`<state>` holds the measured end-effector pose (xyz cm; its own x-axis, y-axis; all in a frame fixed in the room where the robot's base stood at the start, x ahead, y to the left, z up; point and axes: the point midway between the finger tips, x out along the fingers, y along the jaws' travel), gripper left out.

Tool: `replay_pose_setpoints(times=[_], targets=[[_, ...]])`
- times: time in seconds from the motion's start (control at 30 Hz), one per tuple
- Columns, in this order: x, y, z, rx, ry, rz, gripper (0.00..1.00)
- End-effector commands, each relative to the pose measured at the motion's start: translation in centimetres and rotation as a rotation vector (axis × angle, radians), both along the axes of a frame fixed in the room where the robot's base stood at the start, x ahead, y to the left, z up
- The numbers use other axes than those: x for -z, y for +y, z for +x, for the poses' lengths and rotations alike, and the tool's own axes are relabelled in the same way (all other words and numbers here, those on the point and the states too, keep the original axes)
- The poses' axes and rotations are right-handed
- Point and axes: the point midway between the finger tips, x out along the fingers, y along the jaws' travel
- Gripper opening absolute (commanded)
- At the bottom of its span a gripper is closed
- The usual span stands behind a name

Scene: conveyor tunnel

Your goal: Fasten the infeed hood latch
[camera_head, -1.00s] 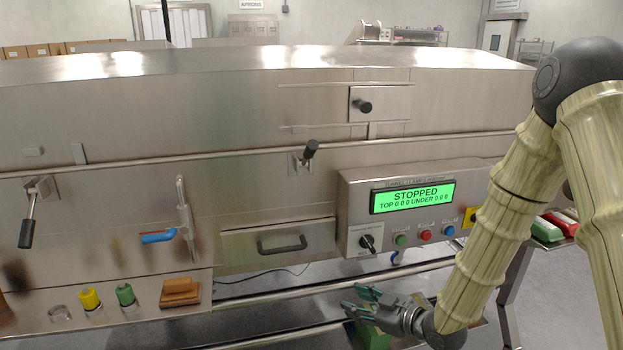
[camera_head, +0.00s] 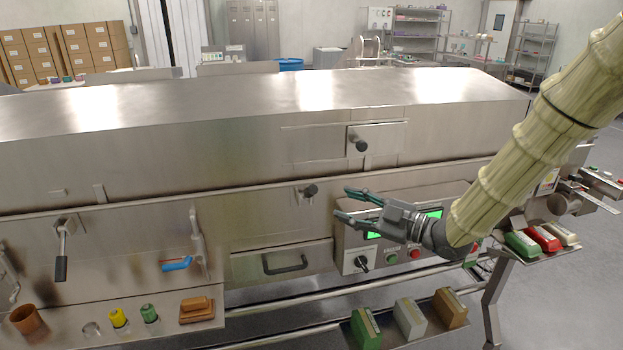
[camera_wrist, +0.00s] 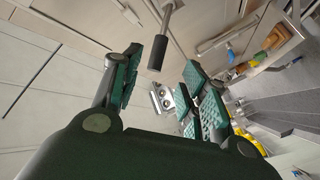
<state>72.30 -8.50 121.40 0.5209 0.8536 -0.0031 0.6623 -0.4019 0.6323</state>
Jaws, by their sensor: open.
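A short lever with a black handle (camera_head: 309,191) sticks out from the middle of the hood's front. A longer black-handled lever (camera_head: 62,266) hangs down at the left. The pictures do not label which is the infeed latch. My gripper (camera_head: 343,204) is open and empty, pointing left, just right of the short lever and a little lower in the picture. In the wrist view a black lever handle (camera_wrist: 158,52) on a metal rod shows between and beyond the open fingers. I see no contact with it.
The control box (camera_head: 350,244) is partly hidden behind my gripper. A drawer-like panel with a black handle (camera_head: 285,264) lies below the short lever. A hatch with a black knob (camera_head: 361,146) is above. A blue-handled valve (camera_head: 177,264) is to the left.

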Motion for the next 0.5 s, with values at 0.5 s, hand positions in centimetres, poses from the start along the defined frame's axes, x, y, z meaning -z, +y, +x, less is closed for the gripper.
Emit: replay_pose_setpoints(times=[0.5], targets=[[-0.8, 4.8, 2.8, -0.007, -0.007, 0.000, 0.43]])
